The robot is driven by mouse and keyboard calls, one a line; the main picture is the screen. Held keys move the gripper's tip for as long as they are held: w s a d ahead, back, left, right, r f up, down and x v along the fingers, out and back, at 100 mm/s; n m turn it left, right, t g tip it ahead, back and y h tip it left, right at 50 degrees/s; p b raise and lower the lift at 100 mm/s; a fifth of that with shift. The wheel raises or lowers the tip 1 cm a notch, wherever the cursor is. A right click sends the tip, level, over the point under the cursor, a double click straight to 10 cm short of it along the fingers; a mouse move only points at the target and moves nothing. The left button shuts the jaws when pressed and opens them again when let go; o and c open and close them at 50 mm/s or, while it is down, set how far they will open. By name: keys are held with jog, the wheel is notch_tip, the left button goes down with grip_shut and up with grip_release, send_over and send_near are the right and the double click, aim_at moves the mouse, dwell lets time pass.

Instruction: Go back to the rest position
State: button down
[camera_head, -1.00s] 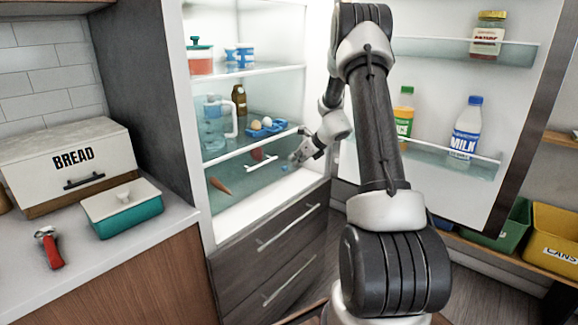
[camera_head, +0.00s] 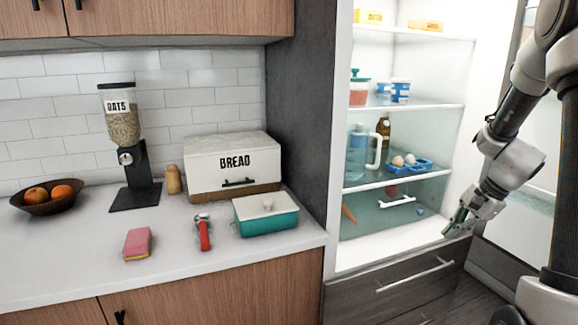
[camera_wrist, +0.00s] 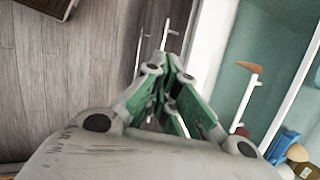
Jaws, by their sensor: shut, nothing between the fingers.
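My gripper (camera_head: 458,222) is at the right of the head view, in front of the open fridge's lower part and just above the drawer fronts. Its fingers point down and to the left. In the wrist view my gripper (camera_wrist: 172,68) shows its green-padded fingers drawn together with nothing between them. It looks apart from the fridge shelves and drawers. My arm runs up along the right edge of the head view and leaves the frame at the top.
The open fridge (camera_head: 345,100) holds a pitcher (camera_head: 357,152), an egg tray (camera_head: 408,163) and tubs. Grey drawers (camera_head: 395,295) lie below. On the left counter stand a bread box (camera_head: 232,165), teal container (camera_head: 266,214), red-handled tool (camera_head: 204,232), sponge (camera_head: 137,243) and oats dispenser (camera_head: 123,140).

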jog(key=s+a+r+n+t+h, duration=0.1)
jog(key=s+a+r+n+h, duration=0.1)
jog(key=s+a+r+n, duration=0.2)
jog(key=s+a+r+n+t+h, duration=0.1)
jog(key=s+a+r+n, duration=0.3)
jog(key=s+r+n, duration=0.6)
jog(key=shift+s+a+r+h, duration=0.15)
jog(key=shift+s+r+h, duration=1)
jog(key=shift+s, duration=3.25)
